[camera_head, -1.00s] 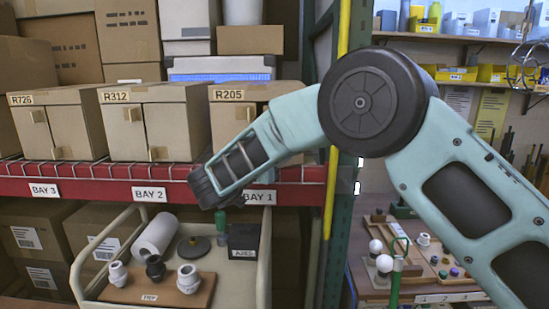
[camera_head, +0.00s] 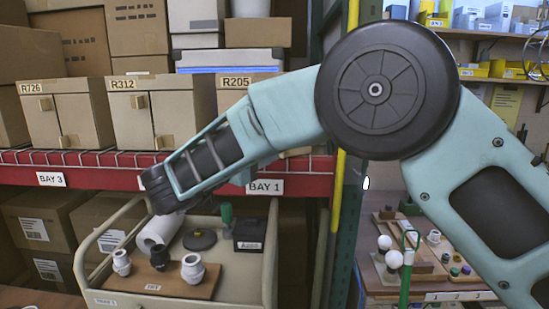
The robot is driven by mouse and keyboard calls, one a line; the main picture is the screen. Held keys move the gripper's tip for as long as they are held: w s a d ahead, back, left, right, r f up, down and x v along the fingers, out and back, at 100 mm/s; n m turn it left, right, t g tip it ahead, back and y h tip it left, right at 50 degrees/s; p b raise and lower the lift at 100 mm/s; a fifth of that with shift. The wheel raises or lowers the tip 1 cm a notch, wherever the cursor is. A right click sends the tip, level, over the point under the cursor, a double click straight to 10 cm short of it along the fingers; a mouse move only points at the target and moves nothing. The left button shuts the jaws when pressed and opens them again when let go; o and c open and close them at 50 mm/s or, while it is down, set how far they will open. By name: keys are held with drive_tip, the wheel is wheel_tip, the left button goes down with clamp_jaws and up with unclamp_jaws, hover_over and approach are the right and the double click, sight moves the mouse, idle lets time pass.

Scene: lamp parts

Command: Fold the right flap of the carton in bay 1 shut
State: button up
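The carton in bay 1, labelled R205 (camera_head: 232,98), stands on the red-fronted shelf (camera_head: 100,172) in the upper middle. My teal arm crosses in front of it and hides most of its front, so I cannot tell how its right flap stands. The BAY 1 label (camera_head: 266,187) is on the shelf edge below it. The dark end of my arm, where my gripper (camera_head: 160,190) is, hangs in front of the shelf edge, left of the BAY 1 label and well left of the carton. I cannot make out its fingers.
Cartons R312 (camera_head: 160,118) and R726 (camera_head: 62,122) stand to the left. Below is a cart (camera_head: 235,285) with white and dark fittings on a board, a white roll and a black box (camera_head: 249,233). A green post and yellow pole (camera_head: 340,200) stand right of bay 1.

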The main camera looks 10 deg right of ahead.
drive_tip(key=b+v, duration=0.1)
drive_tip(key=v, duration=0.6)
drive_tip(key=shift+b, duration=0.3)
drive_tip(key=shift+s+a+r, duration=0.1)
drive_tip(key=shift+s, duration=0.05)
